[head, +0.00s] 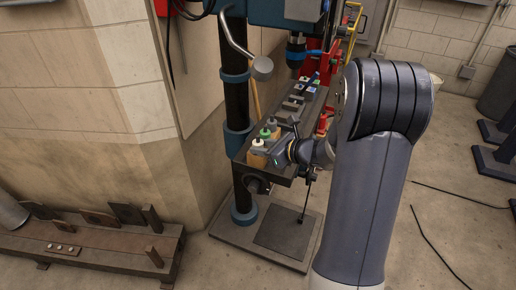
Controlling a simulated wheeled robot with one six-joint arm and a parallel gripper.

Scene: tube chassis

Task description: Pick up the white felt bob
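A small white-topped piece (258,142) on a tan block stands at the near left end of the drill press table (268,166). I cannot tell at this size which white one is the felt bob. My gripper (281,153) is low over the near end of the table, just right of the nearer white piece. My arm reaches in from the right and its wrist hides part of the table. The fingers are too small and dark to show their opening.
The drill press column (236,90) rises at the left of the table, with a lever knob (262,68) above. Blocks and tools (297,100) lie farther back on the table. A low bench (90,248) stands at the lower left. Floor at the right is mostly free, with thin cables.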

